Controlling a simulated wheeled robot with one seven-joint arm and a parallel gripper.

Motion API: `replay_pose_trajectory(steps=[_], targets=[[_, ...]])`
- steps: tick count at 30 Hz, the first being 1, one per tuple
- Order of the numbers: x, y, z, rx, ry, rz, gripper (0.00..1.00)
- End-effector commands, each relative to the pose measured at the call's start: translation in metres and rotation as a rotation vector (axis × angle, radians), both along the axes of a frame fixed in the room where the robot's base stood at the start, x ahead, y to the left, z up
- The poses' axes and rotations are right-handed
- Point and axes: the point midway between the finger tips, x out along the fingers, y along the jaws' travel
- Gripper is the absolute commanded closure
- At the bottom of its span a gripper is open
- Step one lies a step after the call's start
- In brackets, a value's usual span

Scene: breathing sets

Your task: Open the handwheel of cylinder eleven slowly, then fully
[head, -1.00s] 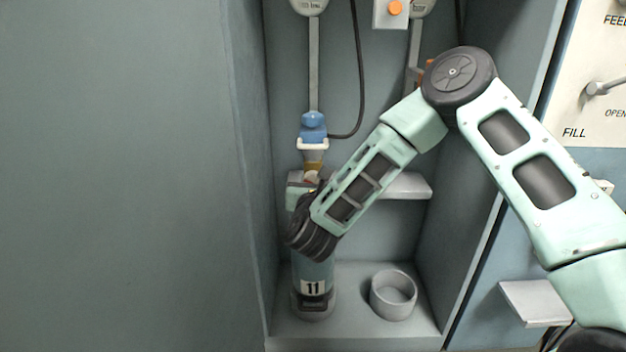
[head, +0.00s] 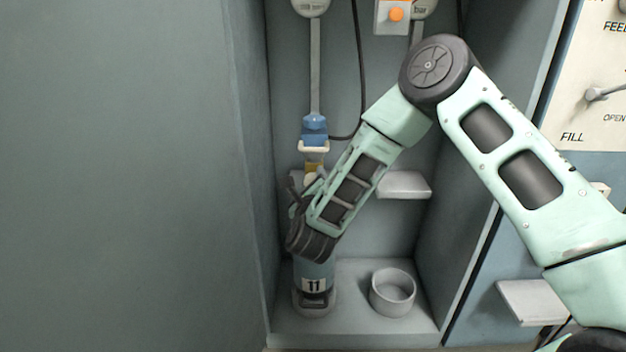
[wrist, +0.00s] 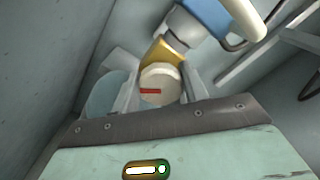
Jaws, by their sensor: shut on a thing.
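Cylinder eleven (head: 316,272) stands upright on the bay floor at the left, its upper part hidden behind my arm. In the wrist view, its handwheel (wrist: 160,84) is a round cream knob with a red mark, in front of a brass-yellow valve body (wrist: 165,52). My gripper (wrist: 158,76) has a grey finger on each side of the handwheel and is shut on it. In the head view my wrist covers most of the gripper and the handwheel. A blue connector with a cream yoke (head: 313,132) sits above the valve.
A grey shelf (head: 404,185) juts from the back wall, right of my forearm. An empty round holder (head: 392,293) stands right of the cylinder. Bay walls close in on both sides. A black hose (head: 357,80) hangs behind. A FILL panel (head: 590,120) is at the right.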

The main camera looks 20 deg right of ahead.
Motion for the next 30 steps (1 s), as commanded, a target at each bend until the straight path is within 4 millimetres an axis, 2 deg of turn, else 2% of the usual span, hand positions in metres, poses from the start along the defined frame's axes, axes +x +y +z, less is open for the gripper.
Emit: replay_pose_trajectory(steps=[30], targets=[[-0.0014,0.0017,-0.0036,-0.92,0.302,0.003,0.79]])
